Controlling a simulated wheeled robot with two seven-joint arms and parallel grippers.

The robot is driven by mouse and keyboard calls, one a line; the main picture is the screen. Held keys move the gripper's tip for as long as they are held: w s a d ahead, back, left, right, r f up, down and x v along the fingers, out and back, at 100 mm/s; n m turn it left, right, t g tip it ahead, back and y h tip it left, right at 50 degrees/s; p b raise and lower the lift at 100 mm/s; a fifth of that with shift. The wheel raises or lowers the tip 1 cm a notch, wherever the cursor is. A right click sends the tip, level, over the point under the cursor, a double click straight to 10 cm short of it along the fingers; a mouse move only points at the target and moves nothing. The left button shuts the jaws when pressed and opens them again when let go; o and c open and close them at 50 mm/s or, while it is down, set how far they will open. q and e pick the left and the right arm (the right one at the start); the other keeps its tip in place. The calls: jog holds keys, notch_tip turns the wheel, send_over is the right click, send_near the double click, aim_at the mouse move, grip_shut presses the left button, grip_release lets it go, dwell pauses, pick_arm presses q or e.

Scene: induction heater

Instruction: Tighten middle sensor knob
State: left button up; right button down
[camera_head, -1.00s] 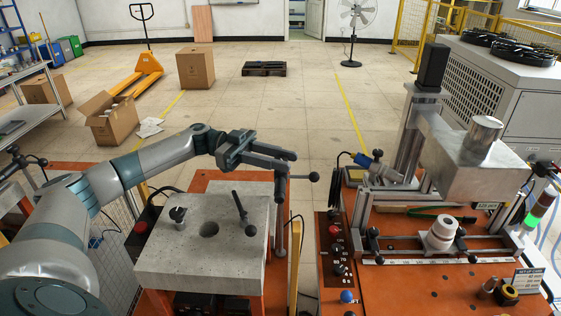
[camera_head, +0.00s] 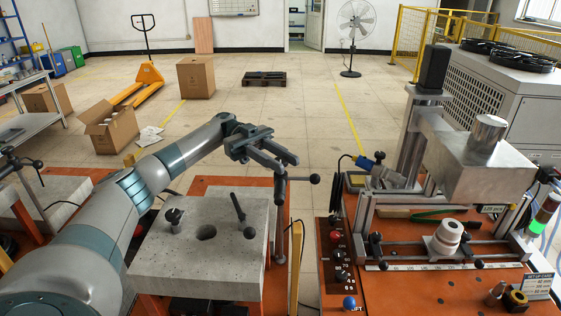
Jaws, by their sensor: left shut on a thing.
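My left gripper (camera_head: 284,164) is above the back right corner of a grey stone block (camera_head: 190,272). It is shut on the top of a metal post (camera_head: 280,228) with a side rod that ends in a black ball (camera_head: 314,179). The jaws and arm cover part of this grip. I cannot tell which part is the middle sensor knob. On the block stand a black tilted lever (camera_head: 239,208) and a small dark-topped knob (camera_head: 173,216), beside a round hole. My right gripper is not in view.
To the right stands the orange heater bench (camera_head: 410,290) with a white stepped cylinder (camera_head: 449,232), rails with black knobs and a tall metal column (camera_head: 408,145). A narrow floor gap lies between block and bench. Boxes (camera_head: 196,78) stand behind.

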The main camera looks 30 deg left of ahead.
pick_arm(q)
jog(key=o, duration=1)
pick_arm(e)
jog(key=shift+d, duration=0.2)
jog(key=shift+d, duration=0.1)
pick_arm(q)
jog(key=shift+a, duration=0.15)
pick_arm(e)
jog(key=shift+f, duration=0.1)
pick_arm(q)
jog(key=shift+w+a+f+b, duration=0.1)
jog(key=shift+w+a+b, duration=0.15)
jog(key=shift+a+b, duration=0.3)
jog(key=shift+b+v, duration=3)
jog(key=shift+b, duration=0.35)
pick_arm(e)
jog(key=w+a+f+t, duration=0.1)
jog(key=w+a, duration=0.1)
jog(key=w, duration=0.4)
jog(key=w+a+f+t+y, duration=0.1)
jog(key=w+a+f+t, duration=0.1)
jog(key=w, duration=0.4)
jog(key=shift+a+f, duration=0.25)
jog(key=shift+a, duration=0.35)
